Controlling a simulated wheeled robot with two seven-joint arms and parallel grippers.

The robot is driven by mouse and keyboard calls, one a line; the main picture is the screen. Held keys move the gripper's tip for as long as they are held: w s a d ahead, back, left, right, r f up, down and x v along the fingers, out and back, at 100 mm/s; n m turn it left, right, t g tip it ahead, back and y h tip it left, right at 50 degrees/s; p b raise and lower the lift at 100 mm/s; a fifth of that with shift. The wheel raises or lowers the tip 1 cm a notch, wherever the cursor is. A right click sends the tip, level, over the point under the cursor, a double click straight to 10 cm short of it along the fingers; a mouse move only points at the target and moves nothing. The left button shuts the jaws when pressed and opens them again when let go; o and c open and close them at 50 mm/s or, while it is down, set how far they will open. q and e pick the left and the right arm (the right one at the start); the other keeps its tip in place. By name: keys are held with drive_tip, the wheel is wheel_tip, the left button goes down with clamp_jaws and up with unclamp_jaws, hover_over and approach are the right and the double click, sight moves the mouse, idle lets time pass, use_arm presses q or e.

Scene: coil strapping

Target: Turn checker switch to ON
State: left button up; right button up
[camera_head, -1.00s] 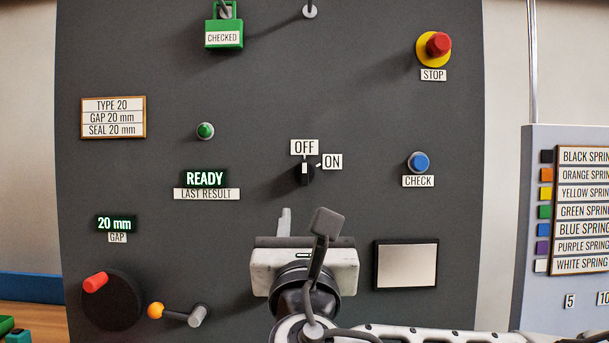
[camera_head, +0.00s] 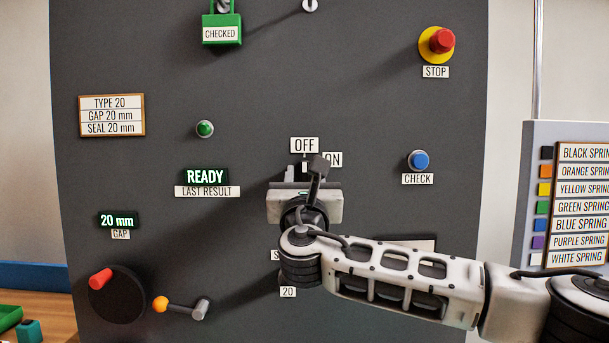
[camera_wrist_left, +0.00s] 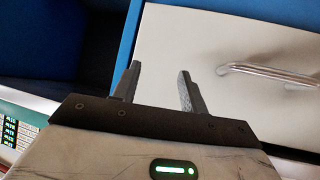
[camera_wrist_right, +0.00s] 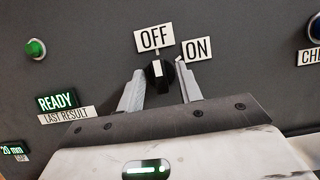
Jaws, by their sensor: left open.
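The checker switch (camera_wrist_right: 158,74) is a black knob with a white mark, seen in the right wrist view. Its mark points up toward the OFF label (camera_wrist_right: 154,38); the ON label (camera_wrist_right: 197,49) is to its upper right. My right gripper (camera_wrist_right: 160,82) is open, its fingertips on either side of the knob's lower part; whether they touch it I cannot tell. In the head view my right gripper (camera_head: 304,175) hides most of the switch and part of the ON label. My left gripper (camera_wrist_left: 158,72) is open and empty, away from the panel.
The dark panel also carries a blue CHECK button (camera_head: 418,161), a red STOP button (camera_head: 441,41), a green lamp (camera_head: 205,129), a READY display (camera_head: 206,177) and a red-handled dial (camera_head: 116,292). A white drawer front with a metal handle (camera_wrist_left: 268,74) is before my left gripper.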

use_arm(q)
drive_tip(key=shift+d, duration=0.1)
use_arm(e)
clamp_jaws()
